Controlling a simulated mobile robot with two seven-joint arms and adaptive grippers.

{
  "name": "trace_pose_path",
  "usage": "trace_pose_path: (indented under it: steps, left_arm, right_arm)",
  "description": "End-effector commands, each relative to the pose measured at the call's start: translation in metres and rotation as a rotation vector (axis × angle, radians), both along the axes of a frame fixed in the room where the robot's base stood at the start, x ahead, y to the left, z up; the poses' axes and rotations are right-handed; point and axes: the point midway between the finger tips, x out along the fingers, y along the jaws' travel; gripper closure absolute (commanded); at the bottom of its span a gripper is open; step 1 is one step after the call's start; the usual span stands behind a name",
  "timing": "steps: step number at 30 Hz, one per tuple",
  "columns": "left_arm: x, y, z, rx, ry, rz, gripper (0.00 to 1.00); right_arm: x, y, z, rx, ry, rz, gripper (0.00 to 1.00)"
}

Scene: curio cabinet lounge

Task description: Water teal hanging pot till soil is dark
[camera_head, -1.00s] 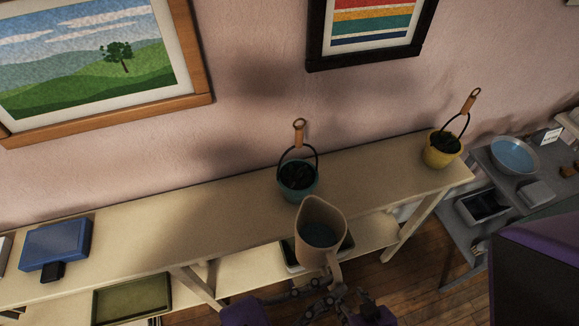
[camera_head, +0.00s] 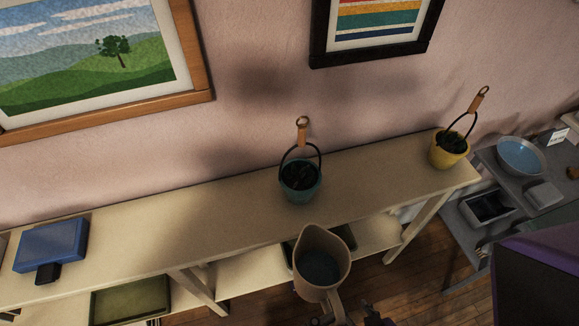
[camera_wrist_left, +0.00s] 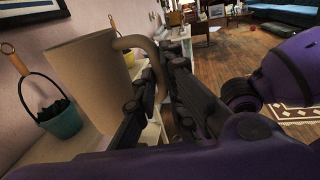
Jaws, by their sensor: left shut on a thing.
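The teal pot (camera_head: 301,189) with a dark looped handle and tan grip stands upright on the cream shelf; it also shows at left in the left wrist view (camera_wrist_left: 61,124). Dark leafy contents fill its top, so soil wetness cannot be told. A tan pitcher (camera_head: 311,243) with bluish water inside is upright in front of the shelf, apart from the pot. My left gripper (camera_wrist_left: 156,80) is shut on the pitcher's handle; in the head view it is mostly cut off at the bottom edge. A dark and purple part of mine fills the lower right; no right fingertips show.
The cream shelf (camera_head: 225,208) runs along the wall, with a blue box (camera_head: 52,245) at left and a yellow pot (camera_head: 449,150) at right. A green tray (camera_head: 130,301) lies on the lower level. A grey shelf unit with a blue bowl (camera_head: 521,155) stands at far right.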

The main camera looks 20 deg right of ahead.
Motion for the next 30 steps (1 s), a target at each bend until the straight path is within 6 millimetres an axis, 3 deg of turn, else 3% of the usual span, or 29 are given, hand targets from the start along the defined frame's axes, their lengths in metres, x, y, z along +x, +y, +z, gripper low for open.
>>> trace_pose_path:
  steps: [16,30]
  left_arm:
    - [-0.024,0.011,0.000,-0.001,0.001,-0.001,1.00]
    - [-0.027,0.012,0.001,-0.001,-0.002,-0.001,1.00]
  right_arm:
    - [-0.013,0.000,-0.020,0.000,0.030,0.000,0.60]
    - [-0.013,0.000,-0.021,0.001,0.031,0.001,0.60]
